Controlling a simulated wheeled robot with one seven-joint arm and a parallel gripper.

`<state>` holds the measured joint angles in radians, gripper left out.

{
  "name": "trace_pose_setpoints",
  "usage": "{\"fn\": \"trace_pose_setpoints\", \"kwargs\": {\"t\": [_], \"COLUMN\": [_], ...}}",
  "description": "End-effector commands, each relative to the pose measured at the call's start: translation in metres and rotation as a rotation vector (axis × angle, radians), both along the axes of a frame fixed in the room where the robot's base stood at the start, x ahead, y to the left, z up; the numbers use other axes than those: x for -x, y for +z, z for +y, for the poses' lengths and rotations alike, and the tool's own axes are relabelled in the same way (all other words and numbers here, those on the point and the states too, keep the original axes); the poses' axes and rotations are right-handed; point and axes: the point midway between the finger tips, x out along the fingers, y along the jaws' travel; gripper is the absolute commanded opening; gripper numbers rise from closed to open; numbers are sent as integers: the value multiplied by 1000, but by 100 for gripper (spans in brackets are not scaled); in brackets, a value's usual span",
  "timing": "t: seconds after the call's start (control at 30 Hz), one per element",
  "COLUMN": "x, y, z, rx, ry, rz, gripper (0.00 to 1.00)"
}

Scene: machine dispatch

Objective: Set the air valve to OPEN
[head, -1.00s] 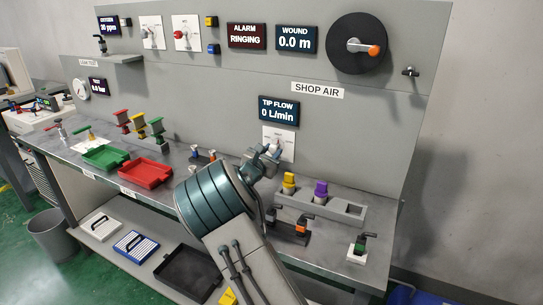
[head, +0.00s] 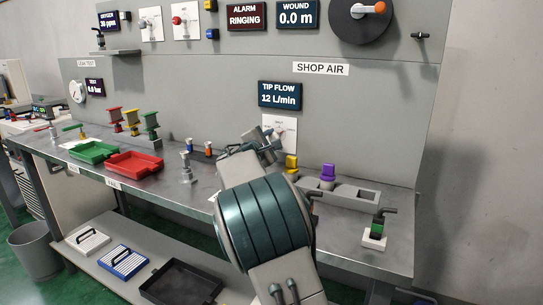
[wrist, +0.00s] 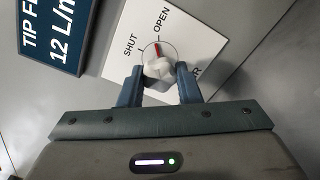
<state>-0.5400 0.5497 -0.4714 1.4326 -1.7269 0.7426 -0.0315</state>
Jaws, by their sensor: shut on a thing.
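The air valve is a white plate (wrist: 195,40) with the words SHUT and OPEN, on the panel under the TIP FLOW display. Its pale knob (wrist: 158,66) has a red pointer mark, which points close to OPEN in the wrist view. My gripper (wrist: 160,84) is shut on the knob, with one finger on each side. In the head view the valve plate (head: 288,128) is partly hidden behind my gripper (head: 270,145). The TIP FLOW display (head: 279,95) reads 12 L/min; it also shows in the wrist view (wrist: 60,30).
The SHOP AIR label (head: 320,68) is above the display. On the bench below stand a grey holder (head: 352,193) with yellow and purple pieces and a green-black fitting (head: 375,232). Red (head: 135,162) and green (head: 93,152) trays sit at the left. My arm hides part of the bench.

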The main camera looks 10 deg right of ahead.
Motion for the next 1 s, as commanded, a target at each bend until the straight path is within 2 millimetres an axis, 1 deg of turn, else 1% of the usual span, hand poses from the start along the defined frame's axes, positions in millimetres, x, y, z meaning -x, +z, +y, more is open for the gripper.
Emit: {"fn": "trace_pose_setpoints", "kwargs": {"t": [0.03, 0.4, 0.97, 1.0], "x": [0, 0, 0, 0], "y": [-7, -3, 0, 0], "z": [-1, 0, 0, 0], "rx": [-26, -153, -175, -175], "ry": [-1, -1, -1, -1], "rz": [-20, -109, -124, -124], "gripper": [8, 8, 8, 39]}}
